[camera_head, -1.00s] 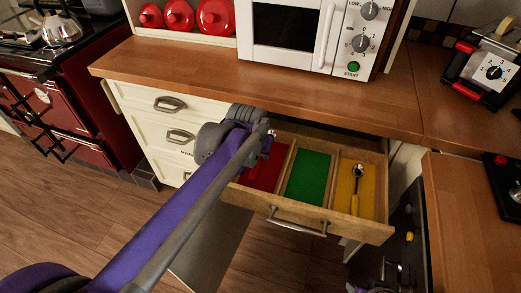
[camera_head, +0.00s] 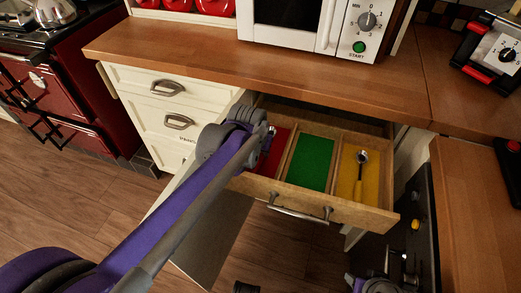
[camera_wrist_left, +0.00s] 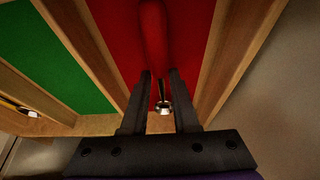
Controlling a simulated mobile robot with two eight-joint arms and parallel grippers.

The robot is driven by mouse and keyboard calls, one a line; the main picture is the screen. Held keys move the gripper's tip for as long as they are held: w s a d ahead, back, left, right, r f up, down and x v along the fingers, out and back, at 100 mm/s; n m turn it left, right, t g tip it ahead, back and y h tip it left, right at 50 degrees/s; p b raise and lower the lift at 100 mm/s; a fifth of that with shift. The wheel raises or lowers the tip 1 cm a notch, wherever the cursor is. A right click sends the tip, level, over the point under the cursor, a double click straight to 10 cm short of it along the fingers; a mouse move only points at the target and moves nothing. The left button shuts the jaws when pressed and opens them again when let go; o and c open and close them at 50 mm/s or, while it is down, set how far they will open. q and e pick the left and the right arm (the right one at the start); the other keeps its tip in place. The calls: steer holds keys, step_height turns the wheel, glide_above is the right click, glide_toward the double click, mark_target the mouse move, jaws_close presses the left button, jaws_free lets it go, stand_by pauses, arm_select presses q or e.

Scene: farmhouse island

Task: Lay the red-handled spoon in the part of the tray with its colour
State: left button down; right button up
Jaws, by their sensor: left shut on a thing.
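The red-handled spoon (camera_wrist_left: 154,35) is between the fingers of my left gripper (camera_wrist_left: 161,78), which is shut on it. Its handle points away over the red part, and its metal end shows between the fingers. I cannot tell whether it touches the floor of that part. In the head view my left gripper (camera_head: 268,137) is at the red part (camera_head: 275,155) of the tray and hides the spoon. The tray's green part (camera_head: 310,163) is empty. Its yellow part (camera_head: 373,182) holds a yellow-handled spoon (camera_head: 359,178).
The tray is in an open drawer (camera_head: 350,213) below the wooden counter (camera_head: 270,75). Wooden dividers (camera_head: 335,165) separate the parts. A microwave (camera_head: 310,25) stands on the counter above. A dark panel with knobs (camera_head: 420,230) stands right of the drawer.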

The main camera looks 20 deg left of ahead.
arm_select(q)
steer(key=shift+f, duration=0.4)
arm_select(e)
steer(key=shift+f, duration=0.2)
stand_by(0.3)
arm_select(q)
steer(key=shift+c, duration=0.2)
jaws_free()
stand_by(0.4)
steer(key=shift+r, duration=0.1)
arm_select(e)
steer(key=shift+r, duration=0.1)
arm_select(q)
step_height(320, 180, up, 7)
steer(key=p, duration=0.5)
step_height(320, 180, up, 6)
steer(key=p, duration=0.5)
steer(key=s+p, duration=0.4)
steer(key=s, duration=1.2)
steer(key=shift+a+r, duration=0.25)
steer(key=shift+r, duration=0.15)
arm_select(e)
step_height(320, 180, up, 16)
steer(key=shift+r+t, duration=0.2)
steer(key=shift+t, duration=0.1)
